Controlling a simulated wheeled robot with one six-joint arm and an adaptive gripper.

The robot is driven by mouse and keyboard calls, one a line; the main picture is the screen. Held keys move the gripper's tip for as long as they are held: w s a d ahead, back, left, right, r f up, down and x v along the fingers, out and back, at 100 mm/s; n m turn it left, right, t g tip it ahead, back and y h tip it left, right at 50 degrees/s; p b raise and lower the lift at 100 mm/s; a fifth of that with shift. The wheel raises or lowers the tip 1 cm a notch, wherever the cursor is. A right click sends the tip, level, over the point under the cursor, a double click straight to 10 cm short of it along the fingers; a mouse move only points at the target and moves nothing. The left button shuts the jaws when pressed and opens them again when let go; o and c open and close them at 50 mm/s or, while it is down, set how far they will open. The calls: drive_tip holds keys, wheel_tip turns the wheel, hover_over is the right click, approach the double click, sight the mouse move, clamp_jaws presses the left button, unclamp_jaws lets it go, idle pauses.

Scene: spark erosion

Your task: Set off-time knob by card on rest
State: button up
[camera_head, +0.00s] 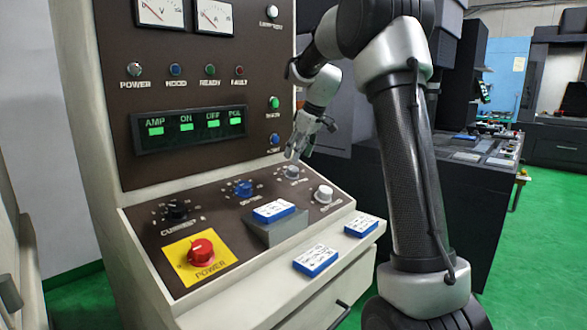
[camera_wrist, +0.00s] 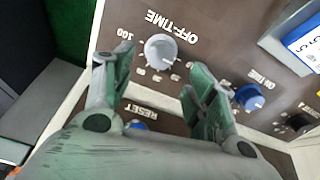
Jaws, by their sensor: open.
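The off-time knob (camera_head: 291,172) is a light grey dial on the sloped brown panel. In the wrist view the same knob (camera_wrist: 160,48) lies between and slightly beyond my fingertips, beside the upside-down OFF-TIME lettering. My gripper (camera_head: 298,155) is open just above the knob; in the wrist view its two fingers (camera_wrist: 158,64) are spread, with nothing held. No contact with the knob is visible. The card (camera_head: 273,209) is white and blue and lies on the grey rest (camera_head: 281,232); part of it shows in the wrist view (camera_wrist: 306,45). Its writing is too small to read.
A blue on-time knob (camera_head: 243,188), a black current knob (camera_head: 176,209), a whitish knob (camera_head: 323,193) and a red power knob (camera_head: 200,252) share the panel. Two more cards, one nearer (camera_head: 316,260) and one farther right (camera_head: 361,226), lie on the front ledge.

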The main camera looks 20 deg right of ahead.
sight(293, 168)
drive_tip(key=x, duration=0.6)
drive_tip(key=shift+w+a+f, duration=0.1)
drive_tip(key=shift+f, duration=0.25)
drive_tip(key=shift+c, duration=0.5)
drive_tip(key=c, duration=0.9)
